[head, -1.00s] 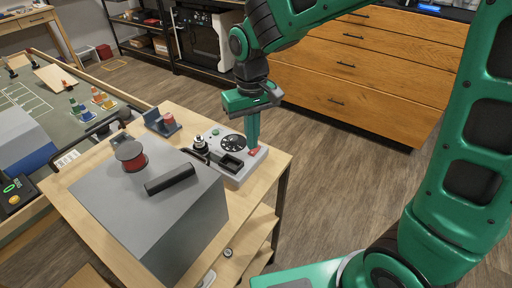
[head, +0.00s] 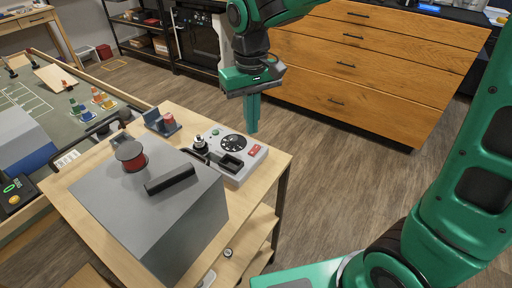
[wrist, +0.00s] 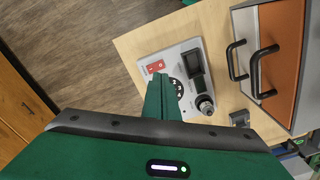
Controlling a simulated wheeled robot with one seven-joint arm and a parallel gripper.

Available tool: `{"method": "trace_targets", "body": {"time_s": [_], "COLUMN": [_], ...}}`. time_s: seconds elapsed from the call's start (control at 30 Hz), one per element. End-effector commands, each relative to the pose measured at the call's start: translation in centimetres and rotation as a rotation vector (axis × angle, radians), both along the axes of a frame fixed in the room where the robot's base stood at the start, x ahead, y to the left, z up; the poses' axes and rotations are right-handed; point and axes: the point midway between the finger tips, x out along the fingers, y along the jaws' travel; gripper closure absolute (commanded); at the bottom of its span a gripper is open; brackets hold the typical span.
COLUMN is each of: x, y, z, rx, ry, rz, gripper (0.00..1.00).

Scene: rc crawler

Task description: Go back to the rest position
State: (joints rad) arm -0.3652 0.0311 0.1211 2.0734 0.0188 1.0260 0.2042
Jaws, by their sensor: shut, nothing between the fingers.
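My gripper (head: 252,112) is green, points down and is shut with nothing in it. In the head view it hangs above and behind the right end of a grey control panel (head: 216,163) on the wooden bench. The panel carries a round black dial, a red switch (head: 254,150), a small dark screen and a joystick knob (head: 200,143). In the wrist view the shut fingers (wrist: 158,82) appear in front of the panel (wrist: 149,60), next to the red switch (wrist: 155,66). They appear raised clear of the panel.
A blue-and-red holder (head: 161,123) is beside the panel. A wooden drawer cabinet (head: 390,75) stands behind. Open floor (head: 330,170) lies right of the bench.

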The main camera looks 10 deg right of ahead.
Motion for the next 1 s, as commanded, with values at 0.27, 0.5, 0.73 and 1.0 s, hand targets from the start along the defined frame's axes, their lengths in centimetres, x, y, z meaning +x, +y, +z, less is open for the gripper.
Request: {"method": "trace_targets", "body": {"time_s": [0.27,0.5,0.73,1.0], "x": [0.0,-0.9,-7.0,-18.0], "y": [-0.1,-6.9,-20.4,-29.5], "z": [0.0,0.6,0.9,-0.9], "rx": [0.0,-0.017,-0.036,-0.012], "ry": [0.0,-0.011,-0.014,0.0], "rz": [-0.001,-0.126,-0.413,-0.724], "gripper": [1.0,1.0,1.0,1.0]}}
